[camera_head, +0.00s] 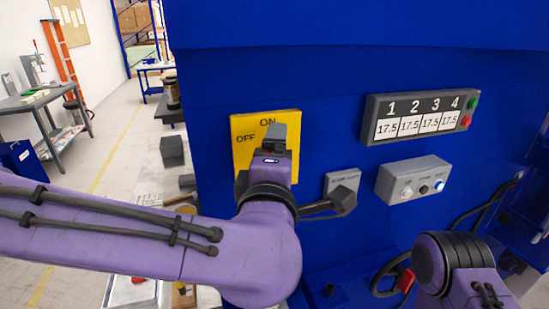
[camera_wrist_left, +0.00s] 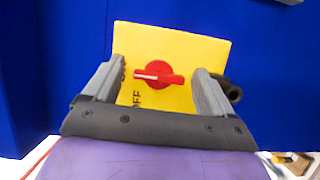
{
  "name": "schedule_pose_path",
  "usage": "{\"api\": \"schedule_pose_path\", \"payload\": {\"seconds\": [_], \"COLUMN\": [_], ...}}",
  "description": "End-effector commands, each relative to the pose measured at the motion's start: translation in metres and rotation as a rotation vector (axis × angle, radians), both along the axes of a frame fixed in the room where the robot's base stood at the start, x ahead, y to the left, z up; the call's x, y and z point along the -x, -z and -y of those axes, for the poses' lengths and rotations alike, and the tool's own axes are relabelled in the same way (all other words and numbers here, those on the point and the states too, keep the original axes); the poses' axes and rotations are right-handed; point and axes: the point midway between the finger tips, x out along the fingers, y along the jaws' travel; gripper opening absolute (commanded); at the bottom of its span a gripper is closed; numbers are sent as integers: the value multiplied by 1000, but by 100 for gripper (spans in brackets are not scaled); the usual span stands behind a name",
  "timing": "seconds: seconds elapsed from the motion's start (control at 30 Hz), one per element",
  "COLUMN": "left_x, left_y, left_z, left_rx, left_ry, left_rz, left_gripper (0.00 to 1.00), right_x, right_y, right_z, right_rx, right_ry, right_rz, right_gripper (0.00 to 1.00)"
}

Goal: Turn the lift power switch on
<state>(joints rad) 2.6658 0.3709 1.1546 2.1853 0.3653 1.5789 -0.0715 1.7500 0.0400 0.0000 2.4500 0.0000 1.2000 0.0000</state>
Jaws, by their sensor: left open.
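The yellow switch plate (camera_head: 243,128) is on the blue machine wall, marked ON at the top and OFF at the left. My left gripper (camera_head: 271,150) is in front of it and hides the knob in the head view. In the left wrist view the red knob (camera_wrist_left: 168,79) sits on the yellow plate (camera_wrist_left: 190,50), between the two spread fingers of my left gripper (camera_wrist_left: 158,88), with no visible contact. The knob's white mark points left in that view, toward the partly hidden label that matches ON. OFF reads below. My right gripper is not in view.
A numbered display (camera_head: 422,115) with four readings of 17.5 and a grey button box (camera_head: 412,180) are right of the plate. My right arm (camera_head: 458,265) shows at the lower right.

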Motion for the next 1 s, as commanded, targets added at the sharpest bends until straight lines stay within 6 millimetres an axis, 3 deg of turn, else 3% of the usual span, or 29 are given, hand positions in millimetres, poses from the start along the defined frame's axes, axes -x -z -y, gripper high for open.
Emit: {"api": "schedule_pose_path", "payload": {"seconds": [0.17, 0.4, 0.6, 1.0], "left_x": [12, 69, 101, 106], "left_y": [2, 4, 1, -1], "left_z": [-1, -5, -8, -8], "left_rx": [2, 1, 0, 0], "left_ry": [1, 2, 1, 0], "left_rz": [3, 5, 2, 0], "left_gripper": [85, 85, 85, 85], "right_x": [0, 0, 0, 0], "right_y": [9, 34, 43, 43], "right_z": [0, 0, 0, 0], "right_rx": [0, 0, 0, 0], "right_ry": [0, 0, 0, 0], "right_rz": [0, 0, 0, 0], "right_gripper": [76, 76, 76, 76]}}
